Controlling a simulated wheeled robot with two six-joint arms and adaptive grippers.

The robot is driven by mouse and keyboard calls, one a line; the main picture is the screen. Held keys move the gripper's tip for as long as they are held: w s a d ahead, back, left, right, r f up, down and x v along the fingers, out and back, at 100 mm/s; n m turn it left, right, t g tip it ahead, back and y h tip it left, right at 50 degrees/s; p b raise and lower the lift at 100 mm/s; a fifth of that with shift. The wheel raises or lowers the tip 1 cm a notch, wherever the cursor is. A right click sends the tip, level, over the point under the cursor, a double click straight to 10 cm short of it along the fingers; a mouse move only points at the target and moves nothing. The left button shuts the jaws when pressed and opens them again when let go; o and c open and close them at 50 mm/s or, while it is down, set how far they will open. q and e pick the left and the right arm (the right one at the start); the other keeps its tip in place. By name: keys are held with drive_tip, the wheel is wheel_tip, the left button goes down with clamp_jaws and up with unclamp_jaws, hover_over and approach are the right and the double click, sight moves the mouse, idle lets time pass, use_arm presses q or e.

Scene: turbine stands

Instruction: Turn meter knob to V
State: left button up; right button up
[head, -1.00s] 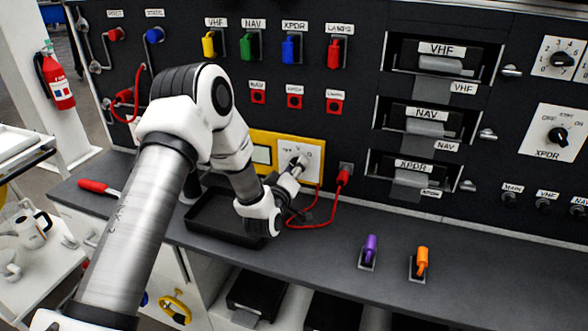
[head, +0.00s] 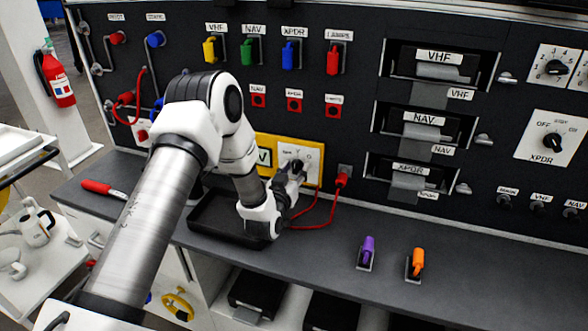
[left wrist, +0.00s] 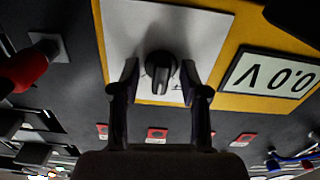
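The yellow meter (head: 259,140) is on the dark panel behind the bench. Its display (left wrist: 268,76) reads "0.0 V", upside down in the left wrist view; part of the V shows in the head view (head: 265,157). The black knob (left wrist: 160,68) is on the meter's white plate (left wrist: 205,35). Its ridge points toward the picture bottom in the left wrist view. My left gripper (left wrist: 160,74) is open, one finger on each side of the knob, with small gaps visible. Most of the dial marks are hidden or too small to read. My right gripper is out of view.
A red plug (head: 342,178) with a red cable is right of the meter. A black tray (head: 212,222) lies under my left arm. Purple (head: 368,248) and orange (head: 417,262) handles stand on the bench at right. A red-handled tool (head: 97,187) lies at left.

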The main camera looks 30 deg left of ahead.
sight(295, 170)
use_arm(q)
drive_tip(key=shift+o, duration=0.8)
drive_tip(key=shift+p+v, duration=0.45)
drive_tip(key=shift+v, duration=2.05)
drive_tip(key=shift+f, duration=0.1)
